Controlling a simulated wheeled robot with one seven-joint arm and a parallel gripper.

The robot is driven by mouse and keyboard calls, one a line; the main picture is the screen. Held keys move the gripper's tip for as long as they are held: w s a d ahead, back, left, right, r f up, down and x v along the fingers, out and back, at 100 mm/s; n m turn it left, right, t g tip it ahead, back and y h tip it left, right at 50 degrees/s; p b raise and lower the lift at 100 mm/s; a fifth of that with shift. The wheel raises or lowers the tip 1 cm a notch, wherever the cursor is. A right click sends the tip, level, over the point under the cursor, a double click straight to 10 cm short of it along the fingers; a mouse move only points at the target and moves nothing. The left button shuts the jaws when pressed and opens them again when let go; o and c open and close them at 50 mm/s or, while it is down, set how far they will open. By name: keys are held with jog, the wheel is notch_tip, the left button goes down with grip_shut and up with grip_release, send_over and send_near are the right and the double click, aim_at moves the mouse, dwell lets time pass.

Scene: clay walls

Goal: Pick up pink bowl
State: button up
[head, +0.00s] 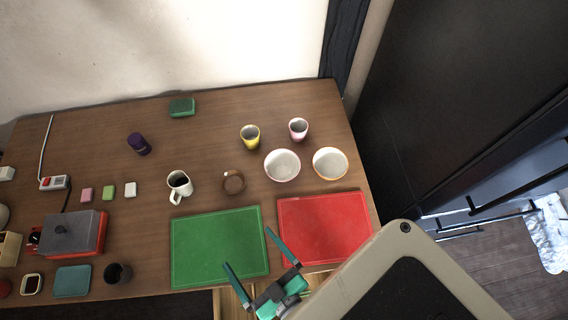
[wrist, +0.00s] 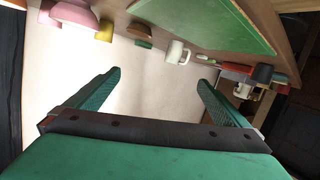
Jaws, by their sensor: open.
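The pink bowl (head: 282,165) stands upright on the wooden table, its pale inside facing up, behind the gap between the two boards. In the wrist view the pink bowl (wrist: 75,17) shows at the upper left, partly cut off by the top edge. My gripper (head: 249,250) is open and empty over the near edge of the green board, well short of the bowl and in front of it. In the wrist view its two green fingers (wrist: 150,90) are wide apart with nothing between them.
An orange-rimmed bowl (head: 330,163) stands close right of the pink bowl. A yellow cup (head: 250,137) and a pink cup (head: 298,129) stand behind it. A green board (head: 218,247) and a red board (head: 324,228) lie in front. A white mug (head: 180,187) stands left.

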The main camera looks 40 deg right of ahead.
jog(key=w+d+r+m+g+h, duration=0.1)
jog(key=w+d+h, duration=0.3)
jog(key=d, duration=0.5)
jog(key=w+d+r+m+h, duration=0.1)
jog(key=w+d+r+h, duration=0.1)
jog(key=w+d, duration=0.6)
jog(key=w+d+r+m+g+h, duration=0.1)
jog(key=w+d+h, duration=0.25)
jog(key=d, duration=0.65)
jog(key=s+d+r+m+g+h, duration=0.1)
jog(key=d+r+m+g+h, duration=0.15)
jog(key=d+m+g, duration=0.5)
jog(key=s+d+r+m+g+h, duration=0.15)
jog(key=d+r+m+g, duration=0.3)
jog(key=d, duration=0.65)
jog(key=m+y, duration=0.8)
jog(key=y, duration=0.8)
send_near(282, 170)
jog(key=shift+g+h, duration=0.25)
jog(key=shift+g, duration=0.15)
jog(key=shift+w+a+f, duration=0.2)
jog(key=shift+f, duration=1.05)
jog(key=shift+w+a+f, duration=0.2)
jog(key=shift+a+f, duration=0.05)
jog(key=shift+f, duration=1)
jog(key=shift+w+a+f, duration=0.15)
jog(key=shift+a+f, duration=0.05)
jog(key=shift+f, duration=1.05)
